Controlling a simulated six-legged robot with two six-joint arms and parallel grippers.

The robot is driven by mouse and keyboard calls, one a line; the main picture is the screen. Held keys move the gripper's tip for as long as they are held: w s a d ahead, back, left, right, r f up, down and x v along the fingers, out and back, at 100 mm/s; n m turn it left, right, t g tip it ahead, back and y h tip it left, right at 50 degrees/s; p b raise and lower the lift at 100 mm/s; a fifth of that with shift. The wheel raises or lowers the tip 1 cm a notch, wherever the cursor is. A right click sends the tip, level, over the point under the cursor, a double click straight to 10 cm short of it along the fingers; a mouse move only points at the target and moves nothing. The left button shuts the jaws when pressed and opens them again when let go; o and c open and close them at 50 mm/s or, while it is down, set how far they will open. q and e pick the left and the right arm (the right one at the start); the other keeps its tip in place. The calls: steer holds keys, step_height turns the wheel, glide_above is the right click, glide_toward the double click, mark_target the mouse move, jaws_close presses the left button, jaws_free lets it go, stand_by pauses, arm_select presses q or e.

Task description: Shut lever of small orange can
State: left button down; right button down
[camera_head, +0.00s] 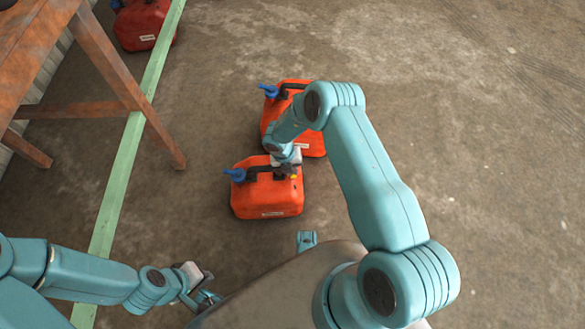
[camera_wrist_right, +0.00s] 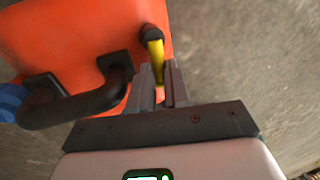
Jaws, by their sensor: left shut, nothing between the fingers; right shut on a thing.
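The small orange can (camera_head: 267,200) stands upright on the concrete floor in the head view, with a blue spout piece (camera_head: 235,175) at its left and a black handle on top. In the right wrist view its orange body (camera_wrist_right: 70,35) and black handle (camera_wrist_right: 85,105) fill the left part. A yellow lever (camera_wrist_right: 153,50) comes out of a black fitting there. My right gripper (camera_wrist_right: 160,82) is shut on the lever, at the can's right top end; in the head view (camera_head: 290,168) the arm partly covers it. My left gripper (camera_head: 210,298) is shut and empty, low and left of the can.
A larger orange can (camera_head: 312,140) stands right behind the small one, partly hidden by my right arm. A red can (camera_head: 142,25) is at the far upper left. A rusty table (camera_head: 95,50) and a green floor strip (camera_head: 125,160) are on the left. The floor at right is clear.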

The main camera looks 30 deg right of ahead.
stand_by(0.5)
steer(key=c, duration=1.1)
jaws_free()
